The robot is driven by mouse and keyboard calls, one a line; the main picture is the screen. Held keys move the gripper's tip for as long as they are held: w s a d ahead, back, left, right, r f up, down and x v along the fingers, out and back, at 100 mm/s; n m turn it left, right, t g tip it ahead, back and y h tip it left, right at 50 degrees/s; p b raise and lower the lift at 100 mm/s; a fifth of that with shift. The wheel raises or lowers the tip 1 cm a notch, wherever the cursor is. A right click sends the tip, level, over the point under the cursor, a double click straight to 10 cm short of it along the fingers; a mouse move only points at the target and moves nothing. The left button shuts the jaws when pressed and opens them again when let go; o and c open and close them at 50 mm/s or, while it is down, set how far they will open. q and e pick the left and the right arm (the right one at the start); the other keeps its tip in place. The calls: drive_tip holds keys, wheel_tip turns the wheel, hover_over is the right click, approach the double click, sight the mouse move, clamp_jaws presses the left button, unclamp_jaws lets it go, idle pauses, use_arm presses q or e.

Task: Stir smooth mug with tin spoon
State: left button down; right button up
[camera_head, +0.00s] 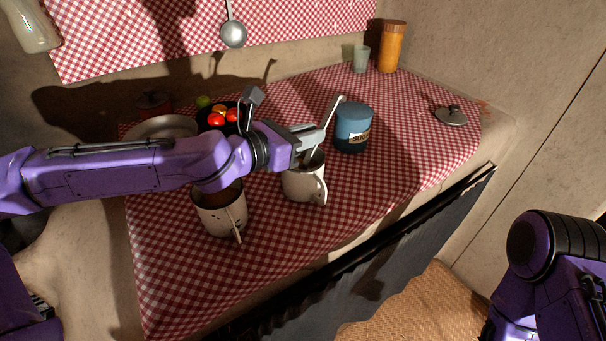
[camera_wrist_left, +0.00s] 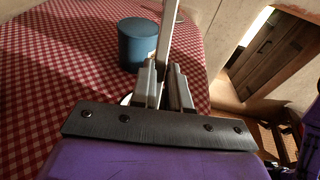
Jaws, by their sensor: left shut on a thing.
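My left gripper (camera_head: 313,138) is shut on the tin spoon (camera_head: 331,111), above the smooth mug (camera_head: 303,187). The spoon is tilted, its handle rising up and right from the fingers. Its lower end goes down to the mug's mouth; the bowl end is hidden. The mug is white and upright, with its handle to the right. In the left wrist view the spoon (camera_wrist_left: 167,38) stands up between the fingers (camera_wrist_left: 165,88), and only a sliver of the mug's pale rim shows. My right gripper is out of view; only part of that arm shows at lower right.
A second white mug (camera_head: 222,217) with dark marks stands left of the smooth mug. A blue jar (camera_head: 353,128) stands close on the right. A black bowl with red things, a plate (camera_head: 163,126) and a small lid (camera_head: 451,115) are also on the checked cloth. The front right cloth is clear.

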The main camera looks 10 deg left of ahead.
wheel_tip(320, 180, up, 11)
drive_tip(key=p, duration=1)
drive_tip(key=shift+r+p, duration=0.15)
drive_tip(key=shift+p, duration=0.2)
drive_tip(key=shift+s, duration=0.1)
